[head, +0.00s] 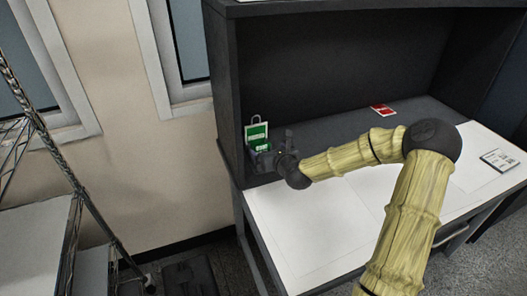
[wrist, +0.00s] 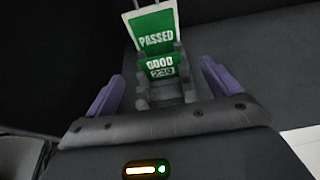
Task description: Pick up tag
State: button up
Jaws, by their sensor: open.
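A green and white tag (head: 257,133) marked PASSED stands at the left end of the dark bench recess, with a wire-like loop at its top. In the wrist view the tag (wrist: 155,38) is straight ahead, above a lower green part reading GOOD (wrist: 160,65). A dark stepped block (wrist: 162,92) is below that, between my fingers. My gripper (wrist: 163,72) is open, with its purple fingers spread to either side and nothing clamped. In the head view my gripper (head: 268,152) is just in front of the tag and hides its lower part.
A red card (head: 383,110) lies on the dark surface farther right. A white card (head: 498,160) lies on the white bench top (head: 300,225) at right. The dark cabinet side wall (head: 224,100) is close at left. A wire rack (head: 40,130) stands far left.

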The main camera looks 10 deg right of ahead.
aim_at(262, 146)
jog(key=shift+w+a+f, duration=0.1)
jog(key=shift+w, duration=0.05)
jog(key=shift+s, duration=0.2)
jog(key=shift+w, duration=0.1)
jog(key=shift+w+a+f, duration=0.1)
jog(key=shift+w+a, duration=0.05)
jog(key=shift+a, duration=0.15)
jog(key=x, duration=0.3)
jog(key=shift+w+f, duration=0.15)
jog(key=shift+f, duration=0.05)
jog(key=shift+w+d+f, duration=0.1)
jog(key=shift+w+f, duration=0.05)
jog(key=shift+w, duration=0.35)
